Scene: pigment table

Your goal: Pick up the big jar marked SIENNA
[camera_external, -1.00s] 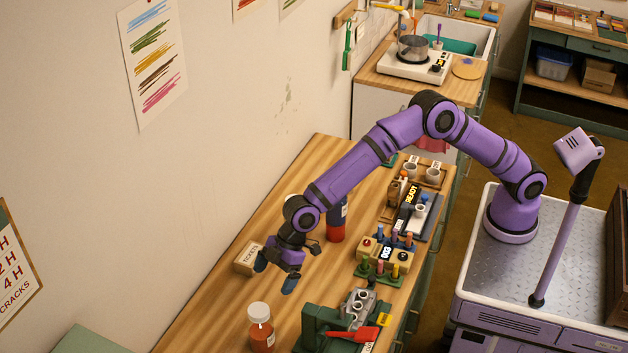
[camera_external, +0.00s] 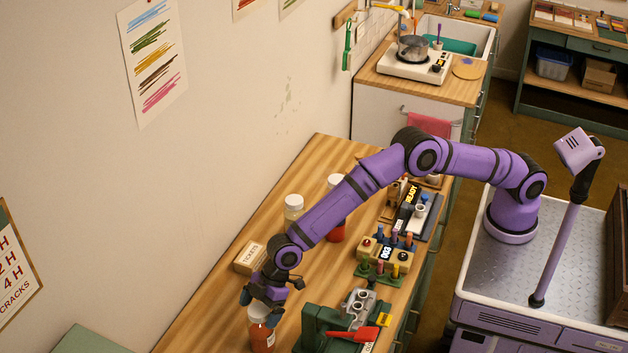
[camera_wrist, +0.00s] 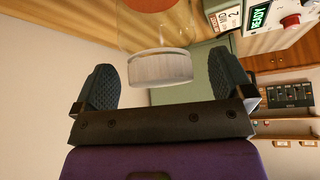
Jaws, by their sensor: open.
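A big jar (camera_external: 263,339) with orange-red contents and a label stands at the near end of the wooden table; its lettering is too small to read. My gripper (camera_external: 263,305) is open right at its top and hides most of its lid. In the wrist view the jar's whitish lid (camera_wrist: 160,68) shows between the spread fingers of my gripper (camera_wrist: 163,85), with clear room on both sides; I cannot tell whether the fingers are level with it.
A green device with a red lever (camera_external: 350,334) stands just right of the near jar. A small TICKETS box (camera_external: 250,256) lies to its upper left. The wall bounds the left.

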